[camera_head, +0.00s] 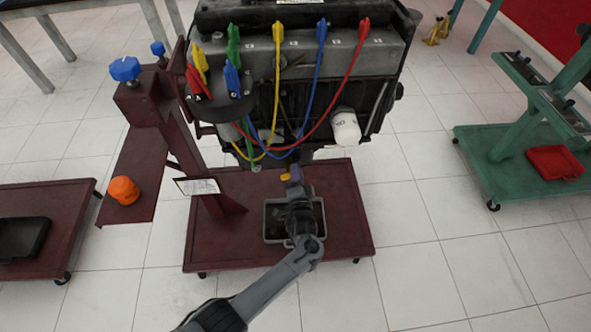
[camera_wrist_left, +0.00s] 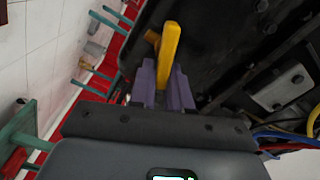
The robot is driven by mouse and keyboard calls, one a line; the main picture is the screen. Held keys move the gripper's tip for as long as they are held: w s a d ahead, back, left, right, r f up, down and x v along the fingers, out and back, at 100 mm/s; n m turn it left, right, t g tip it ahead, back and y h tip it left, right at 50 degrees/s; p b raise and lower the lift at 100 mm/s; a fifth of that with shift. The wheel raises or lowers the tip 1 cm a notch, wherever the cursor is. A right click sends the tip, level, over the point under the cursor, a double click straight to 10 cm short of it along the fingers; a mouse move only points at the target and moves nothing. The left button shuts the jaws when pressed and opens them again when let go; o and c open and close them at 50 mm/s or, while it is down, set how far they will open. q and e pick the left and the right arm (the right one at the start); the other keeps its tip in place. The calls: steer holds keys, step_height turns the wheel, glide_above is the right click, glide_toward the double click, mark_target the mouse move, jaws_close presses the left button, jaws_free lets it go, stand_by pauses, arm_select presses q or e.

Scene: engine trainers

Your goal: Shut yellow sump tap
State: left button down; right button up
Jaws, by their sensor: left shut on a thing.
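The yellow sump tap (camera_head: 285,177) shows as a small yellow patch under the engine (camera_head: 375,70) in the head view. In the left wrist view its yellow lever (camera_wrist_left: 170,48) stands up, slightly tilted, between the purple fingers. My left gripper (camera_head: 293,174) reaches up from below, and its fingers (camera_wrist_left: 164,88) are shut on the lever. The lever's lower end and the tap body are mostly hidden by the fingers. My right gripper is not in view.
A grey drain tray (camera_head: 268,237) sits on the maroon stand base (camera_head: 350,225) below my left wrist. Coloured leads hang across the engine front beside a white filter (camera_head: 345,127). A maroon post with a shelf (camera_head: 135,165) stands left. Open tiled floor lies to the right.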

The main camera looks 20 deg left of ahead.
arm_select(q)
steer(key=m, duration=0.2)
steer(key=f+m, duration=0.1)
steer(key=m, duration=0.1)
steer(key=shift+d, duration=0.1)
steer(key=shift+f+m+p, duration=0.1)
steer(key=shift+m+p, duration=0.2)
steer(key=shift+f, duration=0.1)
steer(key=c, duration=1.2)
jaws_free()
steer(key=shift+w, duration=0.1)
steer(key=shift+o, duration=0.2)
steer(key=shift+r, duration=0.2)
